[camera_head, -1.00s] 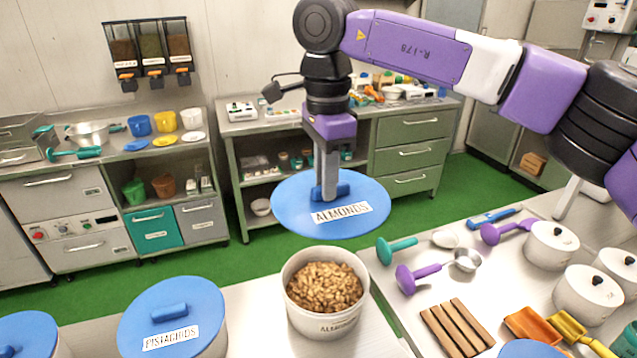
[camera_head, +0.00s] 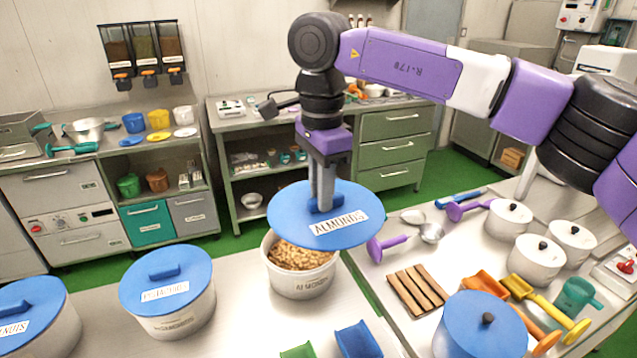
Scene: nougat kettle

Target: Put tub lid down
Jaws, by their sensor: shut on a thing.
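My gripper (camera_head: 322,190) is shut on the handle of the blue tub lid (camera_head: 300,217), labelled ALMONDS. The lid is level and held in the air, in front of and partly over the almond tub in the picture. The white almond tub (camera_head: 302,285) stands open on the counter with brown nuts (camera_head: 290,257) inside; the lid hides its right rear part. I cannot tell how high the lid is above the tub rim.
The pistachio tub (camera_head: 170,322) and another blue-lidded tub (camera_head: 62,335) stand to the left. At right, the table holds a wooden rack (camera_head: 417,290), a blue-lidded pot (camera_head: 482,335), white pots (camera_head: 537,262) and scoops. Bare counter (camera_head: 240,325) shows between the pistachio and almond tubs.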

